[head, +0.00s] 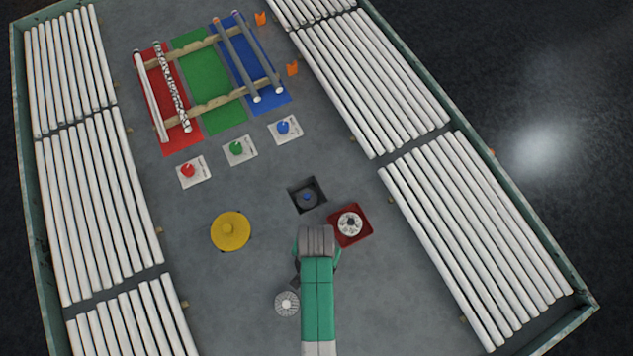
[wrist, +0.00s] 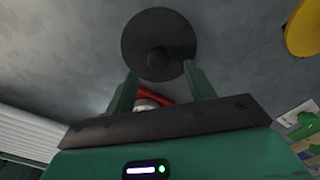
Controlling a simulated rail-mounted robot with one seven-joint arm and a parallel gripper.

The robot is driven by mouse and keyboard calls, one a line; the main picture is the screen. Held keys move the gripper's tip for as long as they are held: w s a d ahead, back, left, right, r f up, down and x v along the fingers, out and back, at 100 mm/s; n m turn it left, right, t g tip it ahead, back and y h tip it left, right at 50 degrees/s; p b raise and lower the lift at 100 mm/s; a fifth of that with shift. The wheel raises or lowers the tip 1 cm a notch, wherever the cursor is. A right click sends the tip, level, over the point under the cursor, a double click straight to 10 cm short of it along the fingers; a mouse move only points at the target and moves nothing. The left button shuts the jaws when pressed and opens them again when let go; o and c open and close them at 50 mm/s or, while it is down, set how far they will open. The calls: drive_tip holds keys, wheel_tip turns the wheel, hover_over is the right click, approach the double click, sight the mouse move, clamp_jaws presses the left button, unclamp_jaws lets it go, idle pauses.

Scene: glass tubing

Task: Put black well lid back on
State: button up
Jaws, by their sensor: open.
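A round black lid (wrist: 157,42) with a central knob lies flat just beyond my gripper in the wrist view. In the head view my arm hides most of it. My gripper (wrist: 158,76) is open, its two green fingers pointing toward the lid's near edge, with nothing between them. I cannot tell whether the fingertips touch the lid. In the head view, a square black well (head: 319,184) stands uncovered ahead of my arm, with a dark round piece and a blue knob (head: 307,197) in it.
A red square well (head: 366,212) with a white round piece sits right of my arm. A yellow lid (head: 231,231) lies to the left, and a pale ribbed disc (head: 287,303) close beside my arm. White tubes (head: 90,195) fill both sides; coloured mats (head: 205,85) lie at the back.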

drive_tip(key=f, duration=0.4)
drive_tip(key=shift+s+f+b, duration=0.3)
drive_tip(key=shift+s+b, duration=0.05)
drive_tip(key=shift+w+f, duration=0.1)
drive_tip(key=shift+f, duration=0.25)
drive_tip(key=shift+c, duration=0.4)
clamp_jaws()
drive_tip(key=shift+r, duration=0.1)
drive_tip(key=shift+r, duration=0.6)
wheel_tip(320, 180, up, 3)
drive_tip(key=shift+f+p, duration=0.2)
drive_tip(key=shift+p, duration=0.2)
drive_tip(key=s, duration=1)
drive_tip(key=s+r+p, duration=0.1)
drive_tip(key=s, duration=0.5)
